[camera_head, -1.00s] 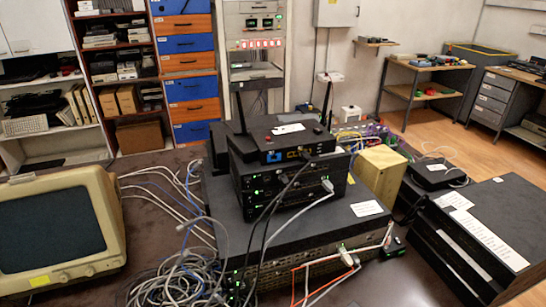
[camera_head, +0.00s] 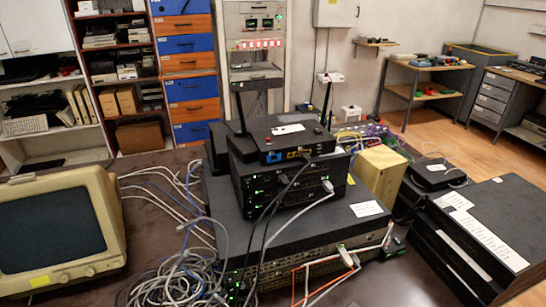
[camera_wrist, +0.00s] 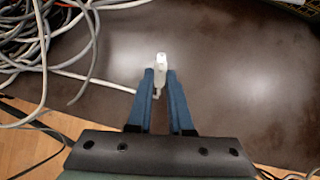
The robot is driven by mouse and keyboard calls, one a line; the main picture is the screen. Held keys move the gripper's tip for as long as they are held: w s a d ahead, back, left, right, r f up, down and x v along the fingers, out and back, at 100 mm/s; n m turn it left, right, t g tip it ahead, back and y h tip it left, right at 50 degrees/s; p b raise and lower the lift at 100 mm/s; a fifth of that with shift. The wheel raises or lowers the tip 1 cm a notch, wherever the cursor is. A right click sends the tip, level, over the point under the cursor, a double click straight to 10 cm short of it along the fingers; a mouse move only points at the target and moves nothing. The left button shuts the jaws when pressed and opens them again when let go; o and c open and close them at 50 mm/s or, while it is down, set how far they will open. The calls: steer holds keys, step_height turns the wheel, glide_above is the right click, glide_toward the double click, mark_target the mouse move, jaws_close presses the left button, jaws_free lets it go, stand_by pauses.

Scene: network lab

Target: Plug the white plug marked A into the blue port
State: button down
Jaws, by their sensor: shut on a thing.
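A white plug (camera_wrist: 161,60) sits between the fingertips of my gripper (camera_wrist: 160,78) in the wrist view. The gripper is shut on it, and the plug points away past the tips. I cannot read any mark on it. A pale cable end shows just below it between the fingers. The blue port (camera_head: 271,156) is on the front of the small black router (camera_head: 290,141) at the top of the device stack in the head view. It looks empty. My gripper is not visible in the head view, and the blue port is not in the wrist view.
Yellow ports (camera_head: 295,154) are just right of the blue one. Black and grey cables hang down the stack's front. A tangle of grey cables (camera_wrist: 30,40) lies at the wrist view's upper left. A beige monitor (camera_head: 60,235) stands left. The dark tabletop (camera_wrist: 230,70) is bare around the plug.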

steer(key=shift+r+p, duration=2.5)
steer(key=shift+p, duration=0.5)
steer(key=c, duration=1.4)
jaws_free()
jaws_close()
